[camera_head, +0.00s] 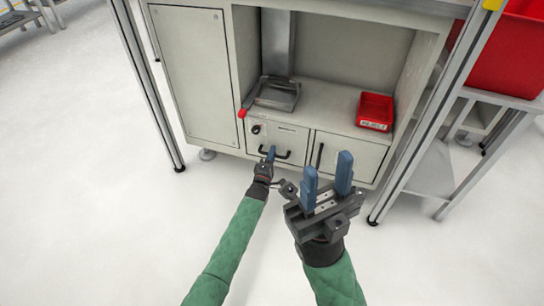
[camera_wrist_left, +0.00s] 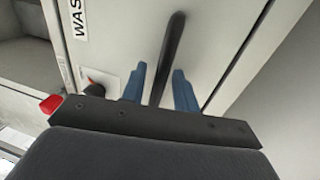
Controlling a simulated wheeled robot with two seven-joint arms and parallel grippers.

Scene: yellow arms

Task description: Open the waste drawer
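The waste drawer (camera_head: 290,138) is the left of two fronts low in the grey cabinet and looks shut. It carries a dark bar handle (camera_head: 284,156). In the left wrist view, a partly visible "WAS" label (camera_wrist_left: 78,18) is on its front. My left gripper (camera_head: 270,154) is at the left part of the handle. In the left wrist view, its blue fingers (camera_wrist_left: 160,88) are apart, one on each side of the handle (camera_wrist_left: 172,45); I cannot tell if they touch it. My right gripper (camera_head: 327,180) is open and empty, in front of the cabinet at right.
A black knob (camera_head: 256,129) and a red knob (camera_head: 241,114) are near the drawer's upper left. A second front with an upright handle (camera_head: 320,155) is to its right. A red bin (camera_head: 375,111) stands on the shelf. Metal posts (camera_head: 148,85) flank the cabinet. The floor in front is clear.

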